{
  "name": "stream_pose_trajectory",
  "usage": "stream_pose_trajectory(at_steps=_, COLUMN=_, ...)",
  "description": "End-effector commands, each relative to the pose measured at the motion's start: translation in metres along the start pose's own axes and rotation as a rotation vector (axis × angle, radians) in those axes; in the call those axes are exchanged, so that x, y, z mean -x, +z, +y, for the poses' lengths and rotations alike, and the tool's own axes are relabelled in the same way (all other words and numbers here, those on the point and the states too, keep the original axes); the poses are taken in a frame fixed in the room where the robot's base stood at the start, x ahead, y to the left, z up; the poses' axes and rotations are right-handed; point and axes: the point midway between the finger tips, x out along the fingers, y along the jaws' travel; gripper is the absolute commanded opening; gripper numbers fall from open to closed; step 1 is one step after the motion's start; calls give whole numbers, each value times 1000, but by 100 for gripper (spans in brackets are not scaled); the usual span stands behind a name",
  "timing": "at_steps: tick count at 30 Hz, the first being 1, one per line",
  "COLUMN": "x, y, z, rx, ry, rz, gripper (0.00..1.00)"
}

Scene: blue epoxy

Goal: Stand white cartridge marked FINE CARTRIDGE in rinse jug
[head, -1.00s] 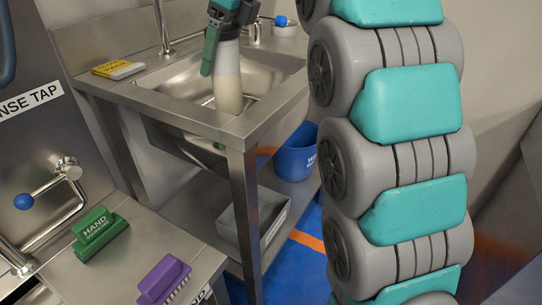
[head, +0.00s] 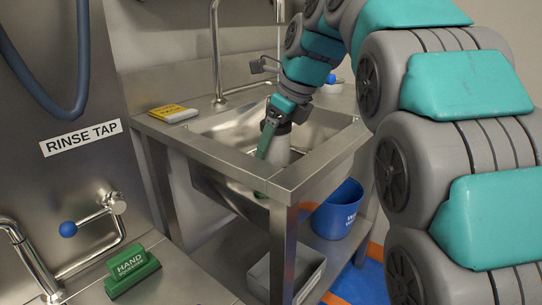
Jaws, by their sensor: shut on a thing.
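My gripper (head: 276,132) is over the steel sink basin (head: 225,133) in the head view. It is shut on a pale white cylinder, which I take to be the cartridge (head: 279,151). The cartridge points down into the basin, roughly upright. One green finger shows along its left side; the other finger is hidden. The lower end of the cartridge is hidden by the sink's front rim, and no marking on it is readable. I cannot make out a rinse jug, nor tell whether the cartridge touches the basin.
A tall tap (head: 216,55) stands behind the sink. A yellow-and-white pad (head: 173,113) lies on the sink's left ledge. A blue bucket (head: 338,212) and a grey bin (head: 302,270) sit below. A green hand squeegee (head: 132,273) lies on the front-left counter.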

Motion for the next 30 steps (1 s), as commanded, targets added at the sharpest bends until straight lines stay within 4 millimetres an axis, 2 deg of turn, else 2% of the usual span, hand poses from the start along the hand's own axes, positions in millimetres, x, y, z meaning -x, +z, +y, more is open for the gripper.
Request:
stream_pose_trajectory(at_steps=6, x=-21, y=-9, z=1, rx=-1, ry=3, rz=1, gripper=4)
stream_pose_trajectory(at_steps=17, x=-23, y=-9, z=0, rx=-1, ry=2, rz=1, gripper=4)
stream_pose_trajectory(at_steps=18, x=-24, y=-10, z=0, rx=0, ry=2, rz=1, gripper=76)
stream_pose_trajectory(at_steps=21, x=-24, y=-10, z=0, rx=0, ry=1, rz=1, gripper=87)
stream_pose_trajectory(at_steps=30, x=-24, y=-10, z=0, rx=0, ry=1, rz=1, gripper=87)
